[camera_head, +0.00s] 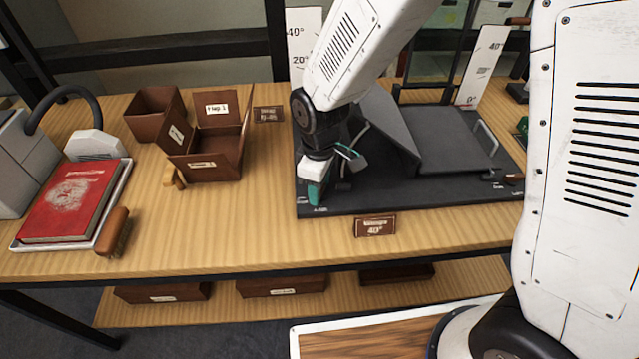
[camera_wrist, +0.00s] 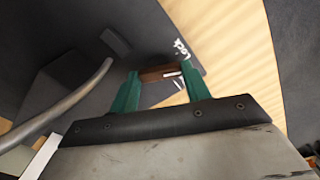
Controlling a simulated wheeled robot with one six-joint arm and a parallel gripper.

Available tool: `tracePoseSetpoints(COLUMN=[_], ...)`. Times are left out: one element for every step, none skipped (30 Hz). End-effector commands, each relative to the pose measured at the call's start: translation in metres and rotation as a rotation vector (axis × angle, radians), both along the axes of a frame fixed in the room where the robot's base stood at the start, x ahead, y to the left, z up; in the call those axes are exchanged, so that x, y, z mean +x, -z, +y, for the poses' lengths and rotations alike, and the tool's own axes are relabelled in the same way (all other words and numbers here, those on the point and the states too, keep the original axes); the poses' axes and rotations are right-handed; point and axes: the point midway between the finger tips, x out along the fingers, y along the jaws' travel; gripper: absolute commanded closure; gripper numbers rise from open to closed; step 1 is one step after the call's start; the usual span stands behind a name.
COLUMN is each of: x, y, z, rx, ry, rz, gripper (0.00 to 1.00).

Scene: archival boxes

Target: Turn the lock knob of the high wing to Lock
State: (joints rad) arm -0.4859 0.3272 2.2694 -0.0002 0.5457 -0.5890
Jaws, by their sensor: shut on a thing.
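My gripper (camera_head: 318,190) reaches down to the front left corner of the dark cradle base (camera_head: 420,201). In the wrist view, my gripper (camera_wrist: 158,82) has its green fingers shut on the brown lock knob (camera_wrist: 156,74). The knob lies crosswise between the fingertips. A white marking (camera_wrist: 182,48), which looks like "Lock", is on the base just beyond the right finger. In the head view my gripper hides this knob. The raised left wing (camera_head: 391,128) slopes beside my arm. A second brown knob (camera_head: 513,179) sits at the base's front right.
A grey bar handle (camera_wrist: 70,105) runs close to my left finger. The other wing (camera_head: 455,140) has its own handle (camera_head: 486,137). Brown boxes (camera_head: 212,150) and a red book (camera_head: 70,202) are left.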

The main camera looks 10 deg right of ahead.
Motion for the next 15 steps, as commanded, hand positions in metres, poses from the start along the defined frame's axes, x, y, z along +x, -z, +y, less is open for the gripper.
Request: tracePoseSetpoints(x=[0.0007,0.0007,0.0007,0.0008,0.0008,0.0008,0.0008,0.0008,0.0008,0.0009,0.0009,0.0009,0.0009,0.0009,0.0009], y=[-0.0007,-0.0007,-0.0007,-0.0008,-0.0008,-0.0008,-0.0008,-0.0008,-0.0008,-0.0008,-0.0008,-0.0008,-0.0008,-0.0008,-0.0008], z=[0.0010,0.0010,0.0010,0.0010,0.0010,0.0010,0.0010,0.0010,0.0010,0.0010,0.0010,0.0011,0.0011,0.0011,0.0011], rx=[0.002,0.002,0.002,0.002,0.002,0.002,0.002,0.002,0.002,0.002,0.002,0.002,0.002,0.002,0.002], ry=[-0.042,-0.070,-0.105,-0.132,-0.157,-0.190,-0.213,-0.235,-0.264,-0.285,-0.304,-0.328,-0.346,-0.361,-0.380], rz=[-0.002,-0.002,-0.002,-0.003,-0.003,-0.003,-0.003,-0.003,-0.003,-0.003,-0.003,-0.003,-0.003,-0.003,-0.003], gripper=[0.76,0.76,0.76,0.76,0.76,0.76,0.76,0.76,0.76,0.76,0.76,0.76,0.76,0.76,0.76])
